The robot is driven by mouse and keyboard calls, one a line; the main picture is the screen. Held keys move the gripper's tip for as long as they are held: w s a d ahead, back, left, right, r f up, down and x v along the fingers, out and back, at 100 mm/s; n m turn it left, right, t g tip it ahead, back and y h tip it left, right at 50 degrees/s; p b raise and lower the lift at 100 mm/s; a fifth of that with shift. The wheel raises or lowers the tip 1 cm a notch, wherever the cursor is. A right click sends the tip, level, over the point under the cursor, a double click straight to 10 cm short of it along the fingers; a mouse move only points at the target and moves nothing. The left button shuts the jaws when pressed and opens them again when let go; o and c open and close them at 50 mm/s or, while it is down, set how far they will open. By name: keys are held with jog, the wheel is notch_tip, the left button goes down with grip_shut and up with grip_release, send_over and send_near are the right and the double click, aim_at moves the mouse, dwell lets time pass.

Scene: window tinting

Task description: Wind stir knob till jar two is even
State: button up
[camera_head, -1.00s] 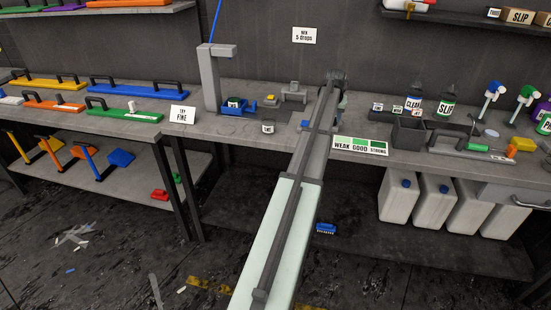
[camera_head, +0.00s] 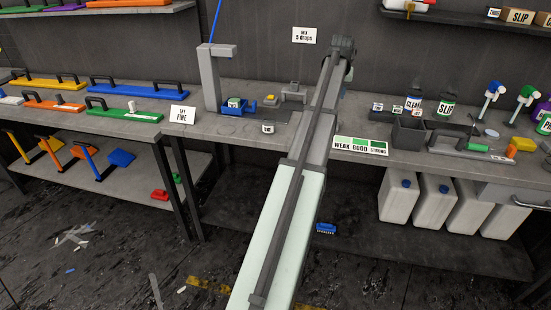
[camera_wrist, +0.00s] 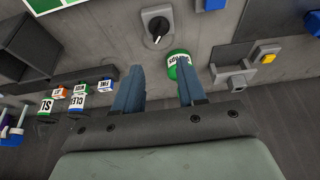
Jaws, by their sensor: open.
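In the wrist view, a round black knob (camera_wrist: 157,25) with a white pointer is set on the grey bench, beyond my fingertips. My gripper (camera_wrist: 155,88) is open and empty, its two blue-grey fingers apart. A small green-and-white container (camera_wrist: 179,62) is close to the right finger, which partly covers it; its lettering is hard to read. In the head view, a white-labelled jar (camera_head: 268,127) stands on the bench left of my arm. My arm hides the knob in the head view.
A grey post (camera_head: 210,78) stands at the left. The weak/good/strong card (camera_head: 361,146) is at the bench's front edge. A dark bin (camera_head: 408,135), bottles (camera_head: 446,108) and tools crowd the right. The bench front between jar and arm looks clear.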

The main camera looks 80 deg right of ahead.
jog(key=w+a+f+n+y, duration=0.2)
jog(key=w+a+f+n, duration=0.1)
jog(key=w+a+f, duration=0.5)
jog(key=w+a+f+n+g+y, duration=0.1)
jog(key=w+a+f+n+y, duration=0.1)
jog(key=w+a+f, duration=0.6)
notch_tip(320, 180, down, 6)
jog(key=w+n, duration=0.1)
jog(key=w, duration=0.1)
jog(key=shift+w+a+r, duration=0.25)
jog(key=shift+w+a, duration=0.05)
jog(key=shift+w, duration=0.05)
